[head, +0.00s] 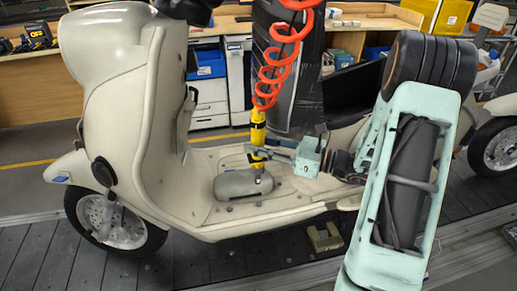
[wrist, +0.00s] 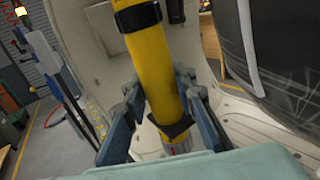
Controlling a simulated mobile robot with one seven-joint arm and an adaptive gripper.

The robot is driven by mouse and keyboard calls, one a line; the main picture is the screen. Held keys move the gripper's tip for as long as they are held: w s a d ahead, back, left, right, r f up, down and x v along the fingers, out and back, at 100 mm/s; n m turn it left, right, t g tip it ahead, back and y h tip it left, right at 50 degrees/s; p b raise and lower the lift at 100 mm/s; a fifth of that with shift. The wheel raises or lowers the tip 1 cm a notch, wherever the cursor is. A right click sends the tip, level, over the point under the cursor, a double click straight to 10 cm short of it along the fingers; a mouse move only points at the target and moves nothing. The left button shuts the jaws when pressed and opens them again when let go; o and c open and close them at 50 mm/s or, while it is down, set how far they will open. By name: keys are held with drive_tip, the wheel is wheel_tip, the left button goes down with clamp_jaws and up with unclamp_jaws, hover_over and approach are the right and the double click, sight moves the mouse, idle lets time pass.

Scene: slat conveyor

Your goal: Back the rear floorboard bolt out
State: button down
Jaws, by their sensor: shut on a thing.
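A cream scooter (head: 150,110) stands on the conveyor, its flat floorboard (head: 200,180) facing up. My gripper (head: 258,152) is shut on a yellow upright driver tool (head: 257,128) that hangs from a red coiled hose (head: 275,72). In the wrist view my gripper's blue-grey fingers (wrist: 162,92) lie on both sides of the yellow tool body (wrist: 150,60). The tool's lower end is over a rounded grey cover (head: 243,184) on the floorboard; I cannot tell whether it touches. A small dark spot (head: 229,209) shows at the floorboard's front edge. I cannot make out the rear floorboard bolt.
The conveyor's dark slats (head: 200,262) run below the scooter. A small brownish block (head: 325,237) sits beside it. A second scooter's wheel (head: 496,147) shows at right. A dark upright panel (head: 300,75) stands behind the tool. Wooden benches (head: 35,95) line the back.

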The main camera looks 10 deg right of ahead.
sight(260, 171)
drive_tip(key=shift+w+d, duration=0.25)
drive_tip(key=shift+w, duration=0.05)
wheel_tip(260, 171, down, 9)
drive_tip(key=b, duration=0.7)
drive_tip(key=shift+r, duration=0.1)
drive_tip(key=shift+f, duration=0.3)
drive_tip(key=shift+s+f+b, duration=0.1)
drive_tip(key=shift+f+b, duration=0.55)
drive_tip(key=shift+f, duration=0.3)
idle(1.8)
drive_tip(key=shift+s+r+p, duration=0.15)
drive_tip(key=shift+r+p, duration=0.2)
drive_tip(key=shift+p, duration=0.2)
idle(0.6)
drive_tip(key=shift+r, duration=0.15)
drive_tip(key=shift+r+p, duration=0.4)
drive_tip(key=shift+p, duration=0.1)
drive_tip(key=shift+w+r+p, duration=0.2)
drive_tip(key=shift+r+p, duration=0.05)
drive_tip(key=shift+p, duration=0.05)
idle(1.3)
